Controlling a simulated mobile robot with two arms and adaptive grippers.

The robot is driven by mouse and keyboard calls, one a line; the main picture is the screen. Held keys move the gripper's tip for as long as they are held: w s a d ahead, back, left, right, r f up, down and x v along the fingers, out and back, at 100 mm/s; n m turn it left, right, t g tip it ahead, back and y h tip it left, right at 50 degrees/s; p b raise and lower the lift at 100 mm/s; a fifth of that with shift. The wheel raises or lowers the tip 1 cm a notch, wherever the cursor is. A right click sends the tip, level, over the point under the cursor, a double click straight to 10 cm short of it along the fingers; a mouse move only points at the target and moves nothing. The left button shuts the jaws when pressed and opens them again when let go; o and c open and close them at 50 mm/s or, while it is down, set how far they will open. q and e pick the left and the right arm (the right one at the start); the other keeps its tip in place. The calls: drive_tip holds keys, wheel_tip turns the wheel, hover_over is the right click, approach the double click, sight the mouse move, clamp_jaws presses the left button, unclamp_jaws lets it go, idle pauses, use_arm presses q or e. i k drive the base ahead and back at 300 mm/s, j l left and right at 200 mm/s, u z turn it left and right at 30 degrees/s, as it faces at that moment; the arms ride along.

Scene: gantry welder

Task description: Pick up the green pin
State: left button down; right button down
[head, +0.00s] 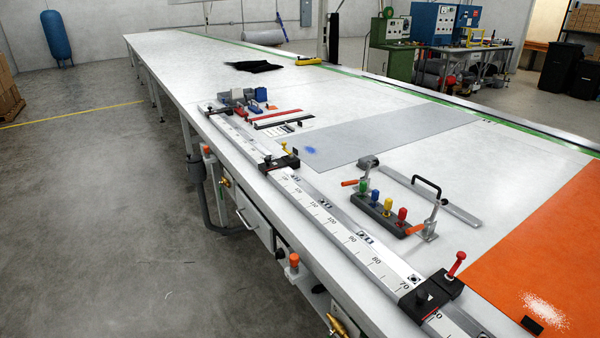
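The green pin (362,188) stands upright at the far left end of a dark block (382,211) on the white table. A blue pin (374,198), a yellow pin (387,207) and a red pin (402,215) stand in a row beside it in the same block. Neither of my grippers shows in the head view.
A long ruler rail (335,222) with black stops runs along the table's near edge. A red-knobbed lever (457,263) rises at the front.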

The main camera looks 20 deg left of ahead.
sight(362, 188)
drive_tip(key=i+u, duration=0.15)
drive_tip(key=z, duration=1.65)
drive_tip(key=u, duration=1.6)
drive_tip(key=i+j+z, duration=0.1)
drive_tip(key=j, duration=0.25)
drive_tip(key=i+j, duration=0.2)
drive_tip(key=j, duration=0.15)
drive_tip(key=i+j+z, duration=0.15)
drive_tip(key=j, duration=0.15)
drive_tip(key=i+j+z, duration=0.1)
drive_tip(key=j, duration=0.3)
drive_tip(key=i+j+z, duration=0.1)
drive_tip(key=j, duration=0.25)
